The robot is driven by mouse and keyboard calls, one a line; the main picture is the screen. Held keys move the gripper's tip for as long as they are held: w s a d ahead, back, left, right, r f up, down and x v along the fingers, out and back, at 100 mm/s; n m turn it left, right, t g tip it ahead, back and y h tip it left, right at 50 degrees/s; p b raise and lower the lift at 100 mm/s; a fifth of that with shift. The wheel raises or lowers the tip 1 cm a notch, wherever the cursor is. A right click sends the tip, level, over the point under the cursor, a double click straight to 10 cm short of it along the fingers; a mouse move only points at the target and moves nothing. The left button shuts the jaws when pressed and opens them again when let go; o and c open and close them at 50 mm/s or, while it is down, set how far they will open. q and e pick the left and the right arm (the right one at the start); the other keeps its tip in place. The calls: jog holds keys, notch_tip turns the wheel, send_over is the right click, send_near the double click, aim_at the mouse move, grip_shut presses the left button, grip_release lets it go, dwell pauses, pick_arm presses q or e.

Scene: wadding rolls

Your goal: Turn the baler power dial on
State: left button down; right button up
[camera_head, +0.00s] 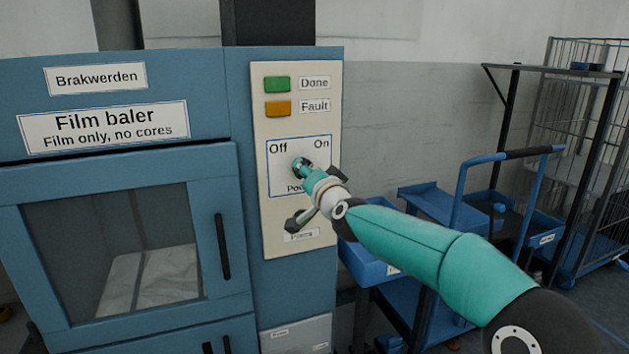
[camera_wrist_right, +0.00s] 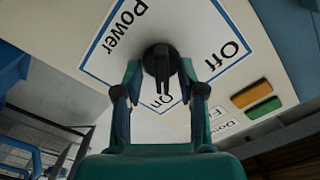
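The black power dial (camera_head: 300,163) sits in a blue-outlined box on the cream control panel (camera_head: 325,215) of the blue film baler. "Off" is at its upper left, "On" at its upper right. My right gripper (camera_head: 304,170) reaches it from the lower right and hides part of it. In the right wrist view the dial (camera_wrist_right: 161,65) stands between the two teal fingertips of this gripper (camera_wrist_right: 161,72), one on each side. The fingers are spread, with gaps to the dial's middle bar. My left gripper is not in view.
Green Done (camera_head: 277,84) and orange Fault (camera_head: 278,108) lamps sit above the dial. The baler's windowed door (camera_head: 222,245) is at left. A blue trolley (camera_head: 455,205) and a wire cage cart (camera_head: 590,140) stand at right, behind my right arm.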

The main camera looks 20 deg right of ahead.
jog(key=s, duration=1.1)
jog(key=shift+s+d, duration=0.2)
jog(key=shift+s, duration=0.2)
